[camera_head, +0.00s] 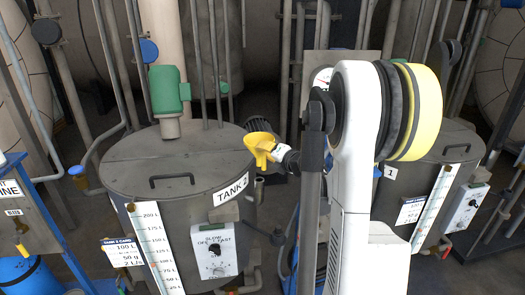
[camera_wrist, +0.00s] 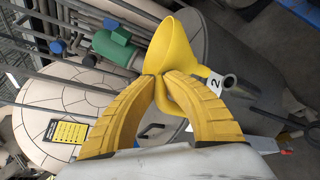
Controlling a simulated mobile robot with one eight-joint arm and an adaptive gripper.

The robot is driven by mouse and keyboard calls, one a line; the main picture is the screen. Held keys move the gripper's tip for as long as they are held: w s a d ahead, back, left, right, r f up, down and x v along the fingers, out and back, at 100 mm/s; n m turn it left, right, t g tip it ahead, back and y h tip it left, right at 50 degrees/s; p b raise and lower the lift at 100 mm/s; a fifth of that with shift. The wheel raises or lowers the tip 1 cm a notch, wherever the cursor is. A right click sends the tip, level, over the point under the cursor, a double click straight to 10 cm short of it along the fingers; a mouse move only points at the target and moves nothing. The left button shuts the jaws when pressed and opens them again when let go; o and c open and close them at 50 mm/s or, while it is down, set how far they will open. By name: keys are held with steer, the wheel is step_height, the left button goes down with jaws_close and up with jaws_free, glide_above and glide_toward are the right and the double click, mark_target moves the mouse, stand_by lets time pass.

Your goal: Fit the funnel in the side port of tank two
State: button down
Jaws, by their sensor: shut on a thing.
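The yellow funnel (camera_head: 258,143) is held in the air beside the right rim of tank two (camera_head: 125,178), with its wide mouth up. In the wrist view the funnel (camera_wrist: 176,45) is between the yellow fingertips of my gripper (camera_wrist: 162,80), which is shut on it. My gripper (camera_head: 270,156) also shows in the head view, at the end of my arm. A short grey pipe with an open end, which looks like the side port (camera_wrist: 230,80), stands right of the funnel in the wrist view. It also shows below the funnel in the head view (camera_head: 259,186). The two are apart.
Tank two has a lid handle (camera_head: 172,177), a level scale (camera_head: 154,245) and a control box (camera_head: 214,250). A green motor (camera_head: 167,90) and vertical pipes stand behind. Tank one (camera_head: 452,145) is at the right, behind my arm. A blue container (camera_head: 25,272) is at the lower left.

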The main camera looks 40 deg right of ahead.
steer(key=shift+f+b, duration=2.45)
steer(key=shift+f, duration=0.5)
steer(key=shift+f+b, duration=2.45)
steer(key=shift+f, duration=0.2)
steer(key=c, duration=1.5)
jaws_free()
steer(key=shift+o, duration=0.2)
steer(key=v, duration=1.2)
